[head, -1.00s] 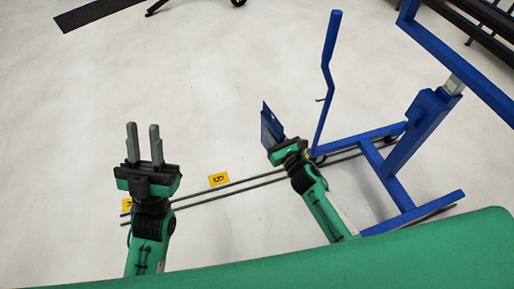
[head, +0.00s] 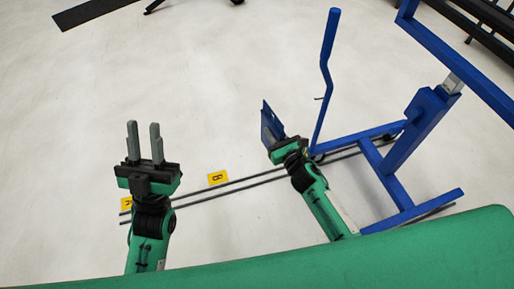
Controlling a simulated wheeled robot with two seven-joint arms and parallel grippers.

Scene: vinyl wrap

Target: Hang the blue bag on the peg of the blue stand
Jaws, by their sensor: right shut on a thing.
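The blue bag (head: 270,122) is a small dark blue flat piece at the tip of my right gripper (head: 275,137), which is shut on it. My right gripper holds it just left of the blue stand (head: 375,140). The stand has a tall bent post (head: 326,75) at its left, and a small dark peg (head: 319,98) sticks out from this post. The bag is left of the peg and apart from it in the picture. My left gripper (head: 144,142) is open and empty, at the left, away from the stand. Part of the bag is hidden by the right gripper.
Two dark rails (head: 235,188) run across the floor, with yellow markers A (head: 126,204) and B (head: 217,178). A green surface (head: 400,240) fills the lower edge. Dark metal racks (head: 478,28) stand at the upper right.

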